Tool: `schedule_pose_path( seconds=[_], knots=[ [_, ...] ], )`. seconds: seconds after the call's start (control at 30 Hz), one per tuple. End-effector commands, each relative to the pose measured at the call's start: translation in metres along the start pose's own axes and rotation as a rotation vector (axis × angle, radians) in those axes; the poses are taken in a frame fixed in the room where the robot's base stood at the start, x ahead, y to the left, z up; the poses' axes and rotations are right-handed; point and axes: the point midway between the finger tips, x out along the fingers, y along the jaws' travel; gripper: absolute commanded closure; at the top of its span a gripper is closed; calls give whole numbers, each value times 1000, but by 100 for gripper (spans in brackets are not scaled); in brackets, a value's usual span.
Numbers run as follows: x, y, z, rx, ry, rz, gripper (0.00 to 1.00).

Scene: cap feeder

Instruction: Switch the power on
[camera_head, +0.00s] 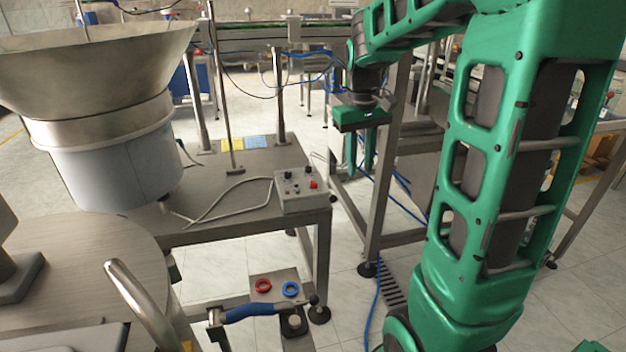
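A small grey control box (301,191) sits on the right corner of the metal table, below the feeder. Its top panel carries dark knobs or switches and a red button (313,184) on the right side. The markings and the switch position are too small to read. My gripper (360,172) hangs to the right of the box and higher in the picture, pointing down. Its two green fingers are apart with nothing visible between them. It does not touch the box.
A large metal bowl feeder (95,85) stands on the left of the metal table (245,222). A grey cable runs across the table to the box. Thin metal posts (196,100) rise behind it. A blue-handled lever (255,311) is in front, below.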

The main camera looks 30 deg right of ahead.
Motion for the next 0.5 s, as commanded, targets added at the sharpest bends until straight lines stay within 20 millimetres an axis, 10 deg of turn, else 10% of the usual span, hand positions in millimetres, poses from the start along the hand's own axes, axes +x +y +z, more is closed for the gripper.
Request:
schedule_pose_path(
  seconds=[0.5],
  knots=[
    [59,-28,-212,-365,10,-37,73]
  ],
)
